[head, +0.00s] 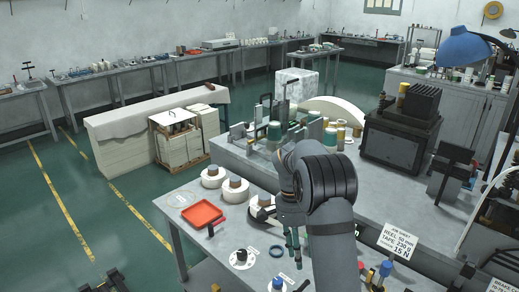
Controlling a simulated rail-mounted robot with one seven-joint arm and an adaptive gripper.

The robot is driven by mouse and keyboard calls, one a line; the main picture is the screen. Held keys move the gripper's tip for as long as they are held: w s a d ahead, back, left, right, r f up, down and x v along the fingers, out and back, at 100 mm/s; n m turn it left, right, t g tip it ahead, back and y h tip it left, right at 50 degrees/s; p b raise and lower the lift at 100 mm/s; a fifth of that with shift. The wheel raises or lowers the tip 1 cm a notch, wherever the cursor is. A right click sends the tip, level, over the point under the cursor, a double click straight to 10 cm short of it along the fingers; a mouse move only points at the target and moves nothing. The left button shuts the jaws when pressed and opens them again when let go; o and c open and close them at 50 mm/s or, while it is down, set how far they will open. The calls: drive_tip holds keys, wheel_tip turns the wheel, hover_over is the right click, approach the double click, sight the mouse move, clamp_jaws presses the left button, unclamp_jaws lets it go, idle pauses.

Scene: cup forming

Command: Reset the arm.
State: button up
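My arm (326,190) rises from the bottom of the head view and bends over the front workbench. My gripper (293,252) hangs pointing down in front of the arm, above the bench. Its fingers are small and partly hidden by the arm, so I cannot tell whether they are open or shut. I see nothing clearly held in it.
The front workbench (172,212) also carries white reels (213,178), a red tray (203,215) and a white disc (241,259). A raised bench behind holds spools (330,138) and a dark machine (401,125). Green floor is free at left.

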sight(306, 285)
drive_tip(key=f, duration=0.3)
drive_tip(key=s+d+f, duration=0.1)
drive_tip(key=f, duration=0.7)
drive_tip(key=shift+s+d+f, duration=0.15)
drive_tip(key=shift+s+d, duration=0.1)
drive_tip(key=shift+s, duration=0.1)
wheel_tip(306, 285, up, 11)
drive_tip(key=w+a, duration=0.2)
drive_tip(key=f, duration=0.3)
drive_tip(key=s+d+f, duration=0.1)
drive_tip(key=f, duration=0.3)
drive_tip(key=s+d+f, duration=0.1)
drive_tip(key=f, duration=0.2)
drive_tip(key=shift+f, duration=0.25)
drive_tip(key=shift+s+d+m+p, duration=0.1)
drive_tip(key=shift+d+m+p, duration=0.05)
drive_tip(key=shift+m+p, duration=0.4)
drive_tip(key=m, duration=0.1)
drive_tip(key=m+p, duration=0.1)
drive_tip(key=shift+s+d+f+m+y, duration=0.1)
drive_tip(key=shift+s+d+m+y, duration=0.2)
drive_tip(key=shift+s+m, duration=0.1)
drive_tip(key=shift+a+f+m, duration=0.1)
drive_tip(key=shift+f+m, duration=0.05)
drive_tip(key=shift+m, duration=0.1)
